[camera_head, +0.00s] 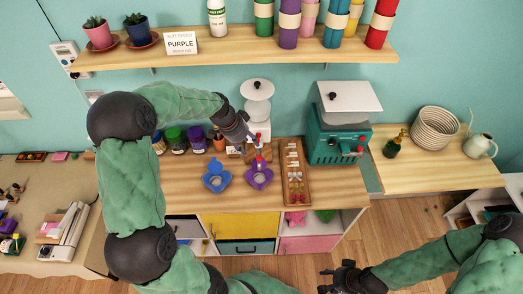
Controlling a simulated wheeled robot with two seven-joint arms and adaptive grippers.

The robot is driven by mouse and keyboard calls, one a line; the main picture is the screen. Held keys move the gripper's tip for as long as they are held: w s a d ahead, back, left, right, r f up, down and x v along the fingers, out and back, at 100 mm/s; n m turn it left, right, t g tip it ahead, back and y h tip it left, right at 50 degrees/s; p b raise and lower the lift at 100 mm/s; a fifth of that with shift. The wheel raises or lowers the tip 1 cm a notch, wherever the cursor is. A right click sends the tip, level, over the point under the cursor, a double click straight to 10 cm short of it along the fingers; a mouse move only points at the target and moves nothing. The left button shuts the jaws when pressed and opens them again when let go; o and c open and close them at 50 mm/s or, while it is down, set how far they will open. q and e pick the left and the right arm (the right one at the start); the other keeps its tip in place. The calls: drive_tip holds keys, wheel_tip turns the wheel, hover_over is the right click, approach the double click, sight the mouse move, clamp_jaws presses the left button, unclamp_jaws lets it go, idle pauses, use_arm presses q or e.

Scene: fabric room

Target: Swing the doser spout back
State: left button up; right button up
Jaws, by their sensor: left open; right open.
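The white doser (257,108) with a round top stands on the wooden counter against the wall. A small red-tipped part (258,160), which looks like its spout, shows low at its front, above a purple dish (259,177). My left gripper (247,142) is open at the doser's front left, close to the spout. Whether it touches the spout cannot be told, as the gripper hides part of that area. My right gripper (328,278) is open and empty, low in the picture in front of the counter, well away from the doser.
A blue dish (216,177) sits left of the purple one, and a wooden tray (295,200) with small items lies to the right. A teal machine (340,140) stands at right. Small jars (174,138) line the counter's back left. A shelf (235,47) hangs above.

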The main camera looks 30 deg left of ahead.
sight(259, 157)
use_arm(q)
drive_tip(key=x, duration=1)
drive_tip(key=shift+f, duration=0.15)
clamp_jaws()
